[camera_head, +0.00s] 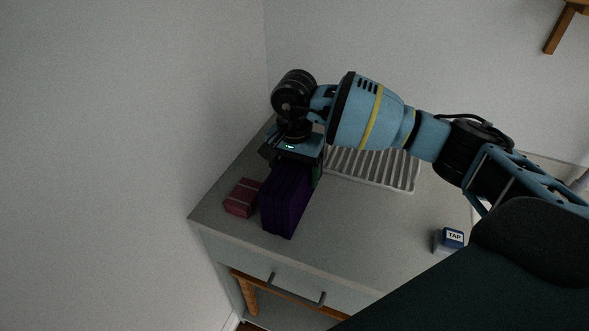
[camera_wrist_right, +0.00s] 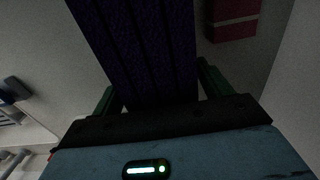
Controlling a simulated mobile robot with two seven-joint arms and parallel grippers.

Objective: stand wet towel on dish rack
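The dark purple folded towel (camera_head: 287,202) is a thick upright block near the left end of the grey cabinet top. My right gripper (camera_head: 296,165) points down over the towel's far end, with its green fingers on either side. In the right wrist view the towel (camera_wrist_right: 150,50) fills the space between the fingers (camera_wrist_right: 158,88), and both fingertips appear to touch it. I cannot tell whether the towel's underside rests on the top. The white slatted dish rack (camera_head: 372,170) lies behind and right of it, partly hidden by my right arm. My left gripper is not in view.
A red box with a pale band (camera_head: 243,197) sits close left of the towel and also shows in the right wrist view (camera_wrist_right: 233,20). A blue block labelled TAP (camera_head: 452,239) stands at right. The cabinet top (camera_head: 365,230) between is clear. Walls close off the back and left.

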